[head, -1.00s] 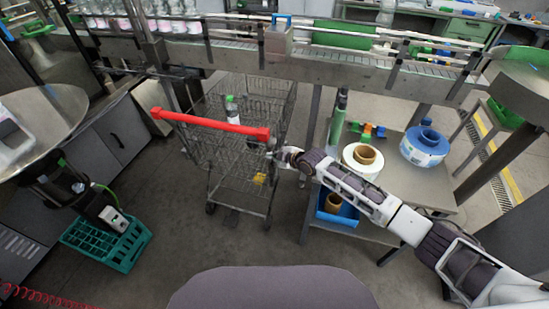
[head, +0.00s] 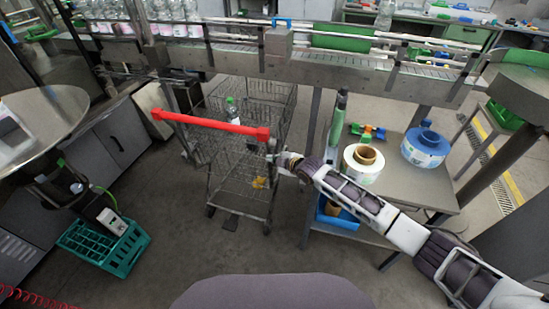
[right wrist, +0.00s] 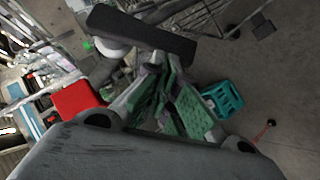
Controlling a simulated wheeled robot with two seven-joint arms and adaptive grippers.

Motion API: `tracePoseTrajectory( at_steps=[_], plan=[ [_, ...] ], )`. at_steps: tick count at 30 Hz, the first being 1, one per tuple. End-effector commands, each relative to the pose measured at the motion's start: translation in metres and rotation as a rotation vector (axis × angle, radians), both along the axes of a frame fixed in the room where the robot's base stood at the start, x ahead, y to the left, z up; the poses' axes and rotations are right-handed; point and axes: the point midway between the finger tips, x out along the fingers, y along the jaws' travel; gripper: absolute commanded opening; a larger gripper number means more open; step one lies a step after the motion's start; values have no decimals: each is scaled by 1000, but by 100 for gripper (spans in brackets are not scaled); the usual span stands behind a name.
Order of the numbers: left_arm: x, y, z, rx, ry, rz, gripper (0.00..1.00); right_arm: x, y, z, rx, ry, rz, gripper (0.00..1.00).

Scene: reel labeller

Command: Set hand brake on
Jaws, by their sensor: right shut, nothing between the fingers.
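A wire shopping cart (head: 245,185) stands left of centre in the head view. Its red handle bar (head: 205,125) faces me, and the bar's red end shows in the right wrist view (right wrist: 75,98). A dark bar (right wrist: 140,32) crosses the wrist view near that end; I cannot tell whether it is the hand brake lever. My right gripper (head: 279,160) is at the right end of the handle, slightly below it. Its green-padded fingers (right wrist: 168,103) are shut and empty; contact with the cart cannot be told. My left gripper is not in view.
A metal table (head: 408,187) with a white label reel (head: 363,165) and a blue reel (head: 425,147) stands right of the cart. A conveyor (head: 340,65) runs behind. A teal crate (head: 125,258) is on the floor at left. The floor before the cart is clear.

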Motion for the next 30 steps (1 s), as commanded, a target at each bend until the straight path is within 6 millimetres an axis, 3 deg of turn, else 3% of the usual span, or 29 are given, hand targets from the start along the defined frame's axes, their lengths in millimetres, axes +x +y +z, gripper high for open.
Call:
tracePoseTrajectory(
  at_steps=[22, 30],
  plan=[
    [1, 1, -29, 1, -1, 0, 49, 3, 0, -21, -65, -211, 2, 0],
    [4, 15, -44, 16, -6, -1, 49, 5, -1, -28, -91, -289, 3, 0]
  ],
)
